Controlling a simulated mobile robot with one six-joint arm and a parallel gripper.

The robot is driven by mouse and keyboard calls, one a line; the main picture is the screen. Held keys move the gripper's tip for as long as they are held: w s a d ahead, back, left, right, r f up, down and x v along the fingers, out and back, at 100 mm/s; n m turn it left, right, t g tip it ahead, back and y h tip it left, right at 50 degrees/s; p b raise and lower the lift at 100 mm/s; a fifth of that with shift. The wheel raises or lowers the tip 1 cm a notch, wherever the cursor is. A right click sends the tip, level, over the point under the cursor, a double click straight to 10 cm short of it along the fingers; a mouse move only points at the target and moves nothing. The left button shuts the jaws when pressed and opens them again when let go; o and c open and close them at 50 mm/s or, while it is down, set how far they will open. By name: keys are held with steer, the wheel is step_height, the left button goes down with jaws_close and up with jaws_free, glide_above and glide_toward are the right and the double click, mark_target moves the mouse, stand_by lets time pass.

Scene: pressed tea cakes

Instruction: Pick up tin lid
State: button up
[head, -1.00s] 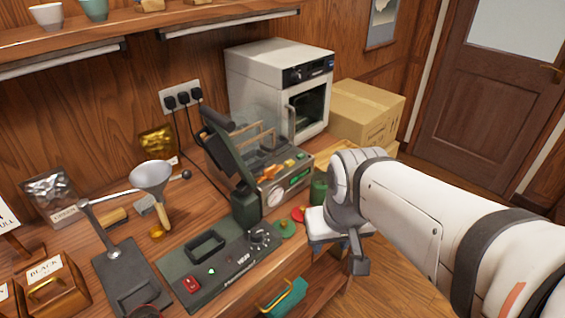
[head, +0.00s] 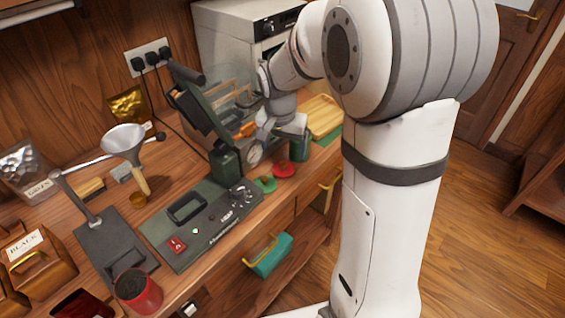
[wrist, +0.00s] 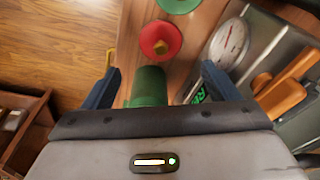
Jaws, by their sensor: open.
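I cannot tell which one is the tin lid. A dark green canister (wrist: 149,86) stands between my finger lines in the wrist view; it also shows in the head view (head: 299,151). My gripper (wrist: 162,78) is open, above the bench, with nothing visibly held.
A machine with a round dial (wrist: 229,43) stands close to my right finger in the wrist view. A dark control panel (head: 205,222) lies left of the lids. An open red tin (head: 140,297) stands at the bench's front. The bench edge drops to the floor (wrist: 60,40).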

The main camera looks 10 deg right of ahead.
mark_target(283, 163)
steer(key=f, duration=0.7)
steer(key=shift+w, duration=0.25)
steer(key=shift+c, duration=0.4)
steer(key=shift+r, duration=0.1)
steer(key=c, duration=1)
